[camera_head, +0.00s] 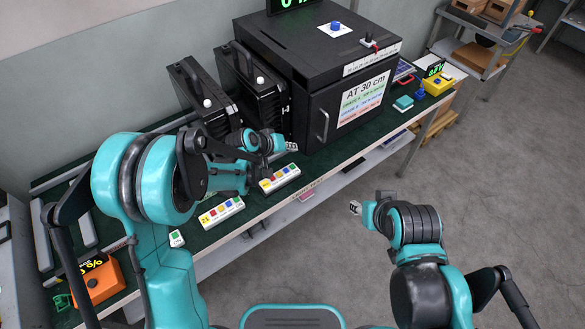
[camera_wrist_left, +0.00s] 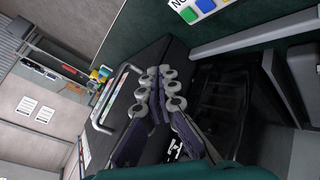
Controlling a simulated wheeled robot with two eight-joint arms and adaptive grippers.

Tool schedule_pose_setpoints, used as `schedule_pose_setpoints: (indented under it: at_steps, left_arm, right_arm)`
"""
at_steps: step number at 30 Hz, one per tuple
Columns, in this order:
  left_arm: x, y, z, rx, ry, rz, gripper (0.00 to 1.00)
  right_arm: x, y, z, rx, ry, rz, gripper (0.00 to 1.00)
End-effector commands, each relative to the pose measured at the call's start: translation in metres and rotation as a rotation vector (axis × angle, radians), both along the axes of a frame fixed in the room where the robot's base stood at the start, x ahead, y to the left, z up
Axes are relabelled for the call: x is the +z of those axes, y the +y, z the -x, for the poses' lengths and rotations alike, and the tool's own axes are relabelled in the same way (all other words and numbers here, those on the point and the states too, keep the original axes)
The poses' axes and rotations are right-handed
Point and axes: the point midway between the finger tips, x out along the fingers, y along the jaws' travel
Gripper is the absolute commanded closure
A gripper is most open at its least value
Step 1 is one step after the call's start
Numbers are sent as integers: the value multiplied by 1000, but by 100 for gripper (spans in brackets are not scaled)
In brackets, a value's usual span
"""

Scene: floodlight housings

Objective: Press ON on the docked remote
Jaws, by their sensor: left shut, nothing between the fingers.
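A white remote with coloured buttons (camera_head: 280,178) lies on the green bench top near its front edge. A second similar white remote (camera_head: 222,212) lies to its left. I cannot tell which one is docked. My left gripper (camera_head: 291,147) is just above and beyond the first remote in the head view, apart from it, beside the black box. In the left wrist view my left gripper (camera_wrist_left: 162,85) is shut and empty. A remote (camera_wrist_left: 205,8) with lettering and coloured buttons is cut by that view's top edge. My right gripper (camera_head: 355,208) hangs over the floor; its fingers are too small to read.
A large black box (camera_head: 345,110) with a door handle and label stands behind the left gripper. Two black floodlight housings (camera_head: 205,95) stand left of it. An orange device (camera_head: 98,285) and a small green-button block (camera_head: 176,238) are at the bench's near left. The floor at right is clear.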

Motion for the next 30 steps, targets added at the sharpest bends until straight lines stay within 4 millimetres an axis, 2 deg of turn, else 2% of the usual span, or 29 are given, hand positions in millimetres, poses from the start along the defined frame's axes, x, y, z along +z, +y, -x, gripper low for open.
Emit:
schedule_pose_setpoints:
  at_steps: [1,6,13,30]
  left_arm:
    - [-11,0,0,0,0,0,100]
    - [-36,0,0,0,0,0,100]
    - [-64,0,0,0,0,0,100]
    - [-68,0,0,0,0,0,100]
  right_arm:
    - [-9,0,0,0,0,0,60]
    - [-26,0,0,0,0,0,60]
    - [-50,0,0,0,0,0,60]
    - [-52,0,0,0,0,0,60]
